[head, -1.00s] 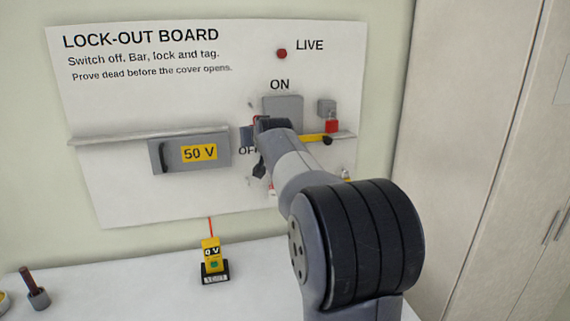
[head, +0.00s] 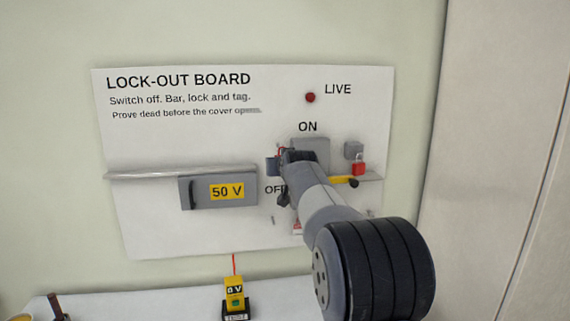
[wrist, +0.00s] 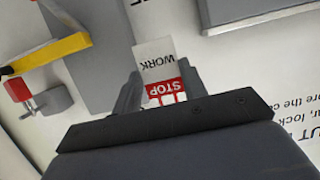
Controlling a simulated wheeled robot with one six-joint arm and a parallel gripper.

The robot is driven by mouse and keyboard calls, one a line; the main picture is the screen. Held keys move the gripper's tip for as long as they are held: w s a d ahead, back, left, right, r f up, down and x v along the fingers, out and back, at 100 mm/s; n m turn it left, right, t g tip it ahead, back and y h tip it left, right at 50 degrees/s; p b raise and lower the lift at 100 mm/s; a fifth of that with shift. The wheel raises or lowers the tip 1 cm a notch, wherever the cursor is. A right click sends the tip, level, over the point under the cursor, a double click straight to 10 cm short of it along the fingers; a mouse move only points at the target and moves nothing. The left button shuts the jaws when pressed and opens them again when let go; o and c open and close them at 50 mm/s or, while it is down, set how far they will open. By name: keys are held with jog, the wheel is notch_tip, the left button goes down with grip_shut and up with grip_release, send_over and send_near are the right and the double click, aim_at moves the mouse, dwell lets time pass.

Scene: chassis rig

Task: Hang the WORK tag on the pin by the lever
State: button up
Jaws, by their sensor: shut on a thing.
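The WORK tag (wrist: 158,68) is white with a red STOP band and sits between the fingers of my gripper (wrist: 158,92) in the wrist view. My gripper is shut on it. In the head view my gripper (head: 278,162) is in front of the board, at the left edge of the grey switch box (head: 313,150) under ON. The tag cannot be made out there.
A yellow bar (head: 340,181) with a black knob lies right of my arm, below a red padlock (head: 359,168). The 50 V cover (head: 220,203) is left of my gripper, under a grey rail (head: 150,173). A yellow meter (head: 234,290) reading 0 V stands on the bench below.

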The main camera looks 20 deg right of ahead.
jog(key=shift+r+p+x, duration=0.2)
jog(key=shift+p+x, duration=0.7)
jog(key=shift+x, duration=0.5)
jog(key=shift+r+p+x, duration=0.25)
jog(key=shift+p+x, duration=0.65)
jog(key=shift+x, duration=0.5)
jog(key=shift+w, duration=0.15)
jog(key=o, duration=1)
jog(key=b+v, duration=0.2)
jog(key=v, duration=0.3)
jog(key=b+v, duration=0.2)
jog(key=v, duration=0.3)
jog(key=shift+s+a+r, duration=0.15)
jog(key=shift+s+a, duration=0.15)
jog(key=shift+s, duration=0.05)
